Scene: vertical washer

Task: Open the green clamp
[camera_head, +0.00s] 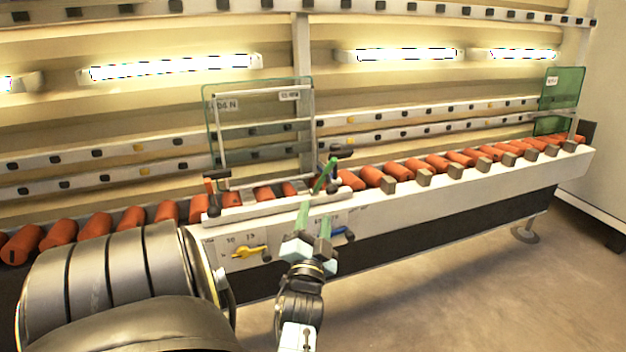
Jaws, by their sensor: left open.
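The green clamp (327,175) stands at the right end of the white fixture on the conveyor's front edge. Its green arm is tilted, and dark parts show at its top. My left gripper (314,216) is open, with its two pale green fingers pointing up just below and slightly left of the clamp. A small gap seems to lie between the fingertips and the clamp, though contact is hard to rule out. Nothing shows between the fingers. My right gripper is not in view.
A framed glass pane (262,130) stands upright behind the fixture. A yellow handle (246,251) and a blue handle (343,235) are on the front panel. Orange rollers (435,162) line the conveyor. Another glass sheet (560,95) stands far right. Open floor (480,290) lies in front.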

